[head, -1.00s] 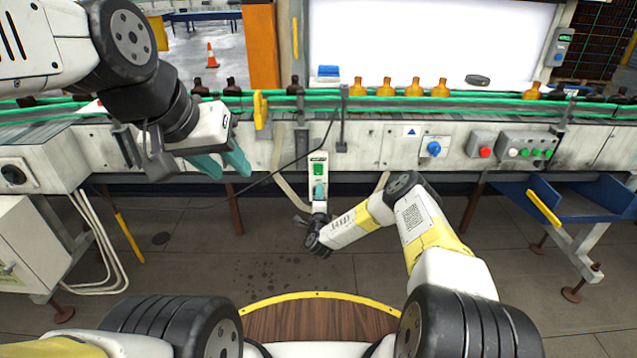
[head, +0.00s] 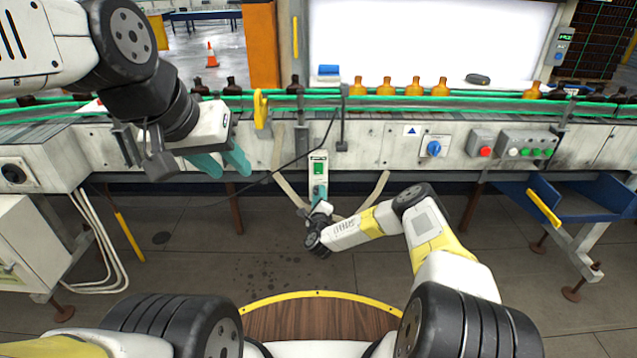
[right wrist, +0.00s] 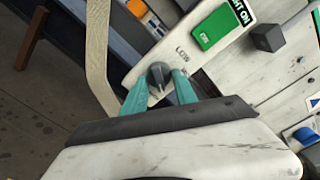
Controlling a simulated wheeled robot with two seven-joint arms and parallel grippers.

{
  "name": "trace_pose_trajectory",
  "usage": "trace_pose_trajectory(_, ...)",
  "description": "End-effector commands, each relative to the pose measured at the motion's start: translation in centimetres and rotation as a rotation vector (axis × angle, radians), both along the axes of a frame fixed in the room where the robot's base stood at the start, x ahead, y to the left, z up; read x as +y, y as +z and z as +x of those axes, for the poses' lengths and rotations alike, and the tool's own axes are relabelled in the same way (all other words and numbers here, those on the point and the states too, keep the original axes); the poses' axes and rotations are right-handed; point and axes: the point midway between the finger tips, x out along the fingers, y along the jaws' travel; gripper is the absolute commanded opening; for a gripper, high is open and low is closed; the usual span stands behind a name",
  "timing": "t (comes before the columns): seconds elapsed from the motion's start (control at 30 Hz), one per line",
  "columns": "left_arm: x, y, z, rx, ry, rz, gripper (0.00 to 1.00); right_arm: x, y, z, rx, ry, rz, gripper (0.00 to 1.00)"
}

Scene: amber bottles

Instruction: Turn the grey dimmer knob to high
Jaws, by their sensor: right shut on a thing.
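The grey dimmer knob (right wrist: 158,75) sits on a pale switch panel (right wrist: 143,70) below a green switch, beside lettering that looks like "LOW". My right gripper (right wrist: 154,88) has its teal fingers on either side of the knob and is shut on it. In the right wrist view the panel appears tilted. In the head view the panel (head: 318,157) hangs at the conveyor's front, with my right gripper (head: 318,192) at its lower end, where the knob is hard to make out. My left gripper (head: 222,163) is open and empty, its fingers apart, in front of the conveyor at left.
The green switch (head: 318,168) is just above my right gripper. Amber bottles (head: 413,87) stand on the conveyor. A blue chute (head: 575,203) is at right. The floor below is clear.

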Motion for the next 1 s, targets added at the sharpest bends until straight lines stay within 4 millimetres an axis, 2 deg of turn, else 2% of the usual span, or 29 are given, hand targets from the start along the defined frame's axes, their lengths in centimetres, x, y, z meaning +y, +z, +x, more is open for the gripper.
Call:
trace_pose_trajectory(0.33, 0.0, 0.0, 0.0, 0.000, 0.000, 0.000, 0.36, 0.0, -0.2, -0.1, 0.005, 0.001, 0.003, 0.00)
trace_pose_trajectory(0.37, 0.0, 0.0, 0.0, 0.000, 0.000, 0.000, 0.36, 0.0, -0.2, -0.1, 0.005, 0.001, 0.003, 0.40)
trace_pose_trajectory(0.43, 0.0, 0.0, 0.0, 0.000, 0.000, 0.000, 0.36, 0.0, -0.2, -0.1, 0.004, 0.000, 0.002, 0.54)
trace_pose_trajectory(0.77, 0.0, 0.0, 0.0, 0.000, 0.000, 0.000, 0.36, 0.0, -0.1, -0.2, 0.002, 0.000, 0.001, 0.55)
trace_pose_trajectory(0.87, 0.0, 0.0, 0.0, 0.000, 0.000, 0.000, 0.36, 0.0, -0.1, -0.9, 0.002, 0.000, 0.001, 0.55)
trace_pose_trajectory(1.0, 0.0, 0.0, 0.0, 0.000, 0.000, 0.000, 0.36, 0.0, -0.1, -3.3, 0.004, 0.001, 0.003, 0.55)
